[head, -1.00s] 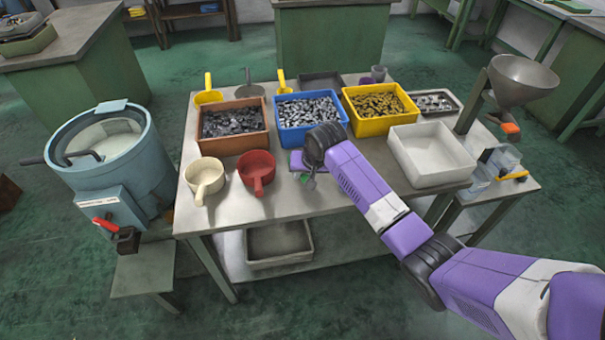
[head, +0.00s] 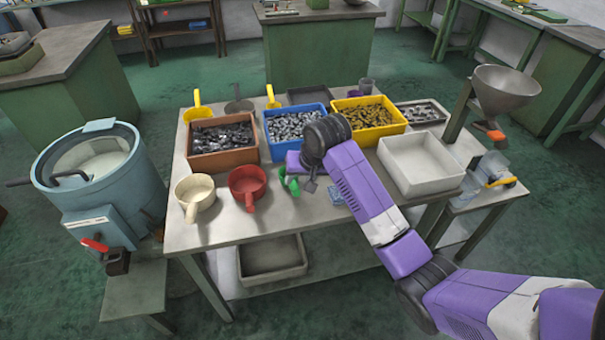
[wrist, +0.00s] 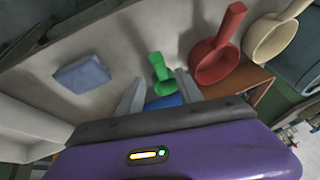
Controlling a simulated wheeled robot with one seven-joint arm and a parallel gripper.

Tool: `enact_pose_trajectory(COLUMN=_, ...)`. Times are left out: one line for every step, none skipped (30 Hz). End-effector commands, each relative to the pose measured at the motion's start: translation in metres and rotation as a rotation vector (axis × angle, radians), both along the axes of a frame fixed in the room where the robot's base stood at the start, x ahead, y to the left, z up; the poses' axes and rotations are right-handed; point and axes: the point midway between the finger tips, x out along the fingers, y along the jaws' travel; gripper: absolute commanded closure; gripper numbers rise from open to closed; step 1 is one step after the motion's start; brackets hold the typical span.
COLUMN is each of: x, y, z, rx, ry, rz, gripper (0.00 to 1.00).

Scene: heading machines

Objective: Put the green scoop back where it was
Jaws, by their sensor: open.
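The green scoop (head: 289,180) rests on the table, to the right of the red scoop (head: 247,181) and in front of the blue bin. In the wrist view the green scoop (wrist: 161,74) lies just beyond the fingertips, roughly between them, with its lower end partly cut off by the gripper. My gripper (head: 309,187) is open above the table beside the scoop. In the wrist view both gray fingers (wrist: 157,90) stand apart, with no object clearly held. Contact between fingers and scoop cannot be told.
A cream scoop (head: 195,190) stands left of the red one. Brown (head: 222,160), blue (head: 285,152) and yellow (head: 388,140) bins of parts stand behind. An empty white bin (head: 440,188) is at right. A blue block (wrist: 82,74) lies near my gripper.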

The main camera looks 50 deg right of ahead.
Motion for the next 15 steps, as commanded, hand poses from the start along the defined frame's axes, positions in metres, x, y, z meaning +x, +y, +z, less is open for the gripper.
enact_pose_trajectory(x=-0.003, y=0.001, z=0.008, rx=-0.001, ry=-0.003, rz=0.001, gripper=0.57)
enact_pose_trajectory(x=-0.005, y=0.002, z=0.013, rx=0.0, ry=-0.003, rz=0.001, gripper=0.57)
enact_pose_trajectory(x=-0.008, y=0.002, z=0.017, rx=0.0, ry=-0.003, rz=0.001, gripper=0.57)
enact_pose_trajectory(x=-0.009, y=0.003, z=0.021, rx=-0.001, ry=-0.002, rz=0.001, gripper=0.57)
enact_pose_trajectory(x=-0.01, y=0.003, z=0.024, rx=-0.001, ry=-0.002, rz=0.0, gripper=0.57)
enact_pose_trajectory(x=-0.012, y=0.003, z=0.027, rx=0.0, ry=-0.001, rz=0.0, gripper=0.57)
enact_pose_trajectory(x=-0.013, y=0.004, z=0.029, rx=0.0, ry=-0.001, rz=0.0, gripper=0.57)
enact_pose_trajectory(x=-0.014, y=0.004, z=0.031, rx=0.0, ry=-0.001, rz=0.001, gripper=0.57)
enact_pose_trajectory(x=-0.015, y=0.004, z=0.032, rx=0.0, ry=-0.001, rz=0.001, gripper=0.57)
enact_pose_trajectory(x=-0.015, y=0.004, z=0.033, rx=0.0, ry=0.0, rz=0.001, gripper=0.57)
enact_pose_trajectory(x=-0.016, y=0.004, z=0.034, rx=0.0, ry=0.0, rz=0.001, gripper=0.57)
enact_pose_trajectory(x=-0.016, y=0.004, z=0.034, rx=0.0, ry=0.001, rz=0.001, gripper=0.57)
enact_pose_trajectory(x=-0.016, y=0.004, z=0.034, rx=0.001, ry=0.001, rz=0.0, gripper=0.57)
enact_pose_trajectory(x=-0.016, y=0.005, z=0.034, rx=0.001, ry=0.001, rz=0.0, gripper=0.57)
enact_pose_trajectory(x=-0.016, y=0.006, z=0.033, rx=0.001, ry=-0.001, rz=0.002, gripper=0.57)
